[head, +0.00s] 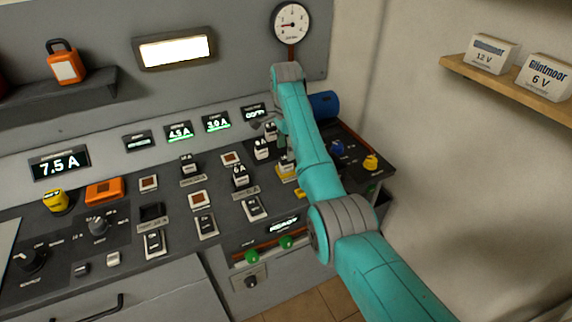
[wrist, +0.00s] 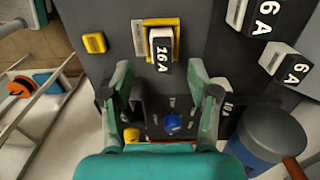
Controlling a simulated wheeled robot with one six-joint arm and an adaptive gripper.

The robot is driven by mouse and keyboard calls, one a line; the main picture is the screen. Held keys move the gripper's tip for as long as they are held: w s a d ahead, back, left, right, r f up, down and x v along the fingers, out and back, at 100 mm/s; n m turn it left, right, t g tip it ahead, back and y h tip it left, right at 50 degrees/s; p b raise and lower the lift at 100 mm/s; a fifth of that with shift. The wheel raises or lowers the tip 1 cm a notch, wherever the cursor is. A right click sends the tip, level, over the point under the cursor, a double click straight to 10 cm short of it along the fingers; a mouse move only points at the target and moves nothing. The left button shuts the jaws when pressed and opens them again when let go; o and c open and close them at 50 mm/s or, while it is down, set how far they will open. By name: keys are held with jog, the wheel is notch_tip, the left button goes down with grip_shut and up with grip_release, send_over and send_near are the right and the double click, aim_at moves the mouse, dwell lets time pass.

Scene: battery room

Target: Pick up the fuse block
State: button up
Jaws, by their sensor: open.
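A fuse block (wrist: 161,47) marked 16 A, white with a black labelled face, stands in a yellow-framed socket (wrist: 177,26) on the dark console. In the head view the same block (head: 286,163) shows beside my arm, above a yellow base. My gripper (wrist: 159,73) is open and empty. Its two green-grey fingers lie left and right of the 16 A block in the wrist view, with a gap on both sides. I cannot tell its height above the block. In the head view my arm partly hides the gripper.
Other blocks stand close by, two marked 6 A (wrist: 266,16) (wrist: 287,63) and one marked 10 A (wrist: 228,104). A blue knob (wrist: 172,123) and a blue cylinder (wrist: 262,145) are near my fingers. A yellow button (wrist: 94,43) sits left. A wall shelf (head: 505,88) holds boxes.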

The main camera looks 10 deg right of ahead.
aim_at(286, 160)
notch_tip(286, 160, down, 6)
jog(key=shift+w+r, duration=0.15)
dwell(0.3)
grip_shut()
